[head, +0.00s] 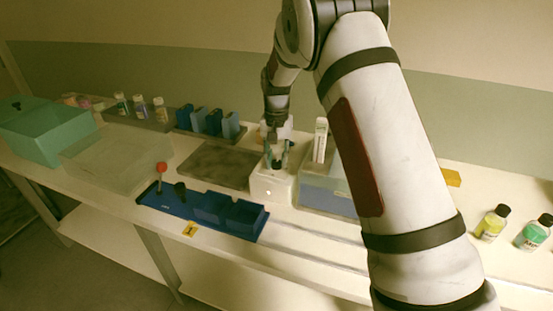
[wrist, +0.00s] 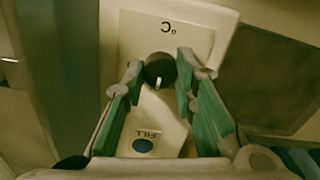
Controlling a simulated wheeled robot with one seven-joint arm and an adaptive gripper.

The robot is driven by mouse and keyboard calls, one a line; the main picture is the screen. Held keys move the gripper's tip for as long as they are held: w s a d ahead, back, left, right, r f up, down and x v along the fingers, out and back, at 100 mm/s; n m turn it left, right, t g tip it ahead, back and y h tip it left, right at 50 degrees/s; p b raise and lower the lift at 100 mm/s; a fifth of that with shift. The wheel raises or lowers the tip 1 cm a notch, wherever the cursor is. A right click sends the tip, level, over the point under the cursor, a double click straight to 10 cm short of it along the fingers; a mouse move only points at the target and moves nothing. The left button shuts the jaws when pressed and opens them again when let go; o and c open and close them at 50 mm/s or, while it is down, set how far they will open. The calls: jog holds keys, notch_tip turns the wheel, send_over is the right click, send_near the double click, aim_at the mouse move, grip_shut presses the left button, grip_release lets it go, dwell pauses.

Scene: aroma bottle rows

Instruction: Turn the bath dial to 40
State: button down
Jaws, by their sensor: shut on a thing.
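The bath dial (wrist: 160,68) is a round black knob with a pale pointer line, on a light panel (wrist: 200,42) marked °C. In the wrist view the panel's marking appears upside down, and no scale numbers are readable. My gripper (wrist: 159,74) has its green-padded fingers on both sides of the dial, shut on it. In the head view my gripper (head: 276,154) is lowered over the white control box (head: 270,187), and the dial is hard to make out there. The bath (head: 325,196), a bluish tank, stands right of the box with a white upright thermometer (head: 320,139).
A blue button (wrist: 143,145) labelled FILL sits below the dial. Blue holders, small bottles and a green bin (head: 45,135) stand farther left. Two capped bottles (head: 491,223) stand right.

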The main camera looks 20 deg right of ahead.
aim_at(276, 162)
jog(key=c, duration=1.3)
grip_release()
notch_tip(276, 162, up, 12)
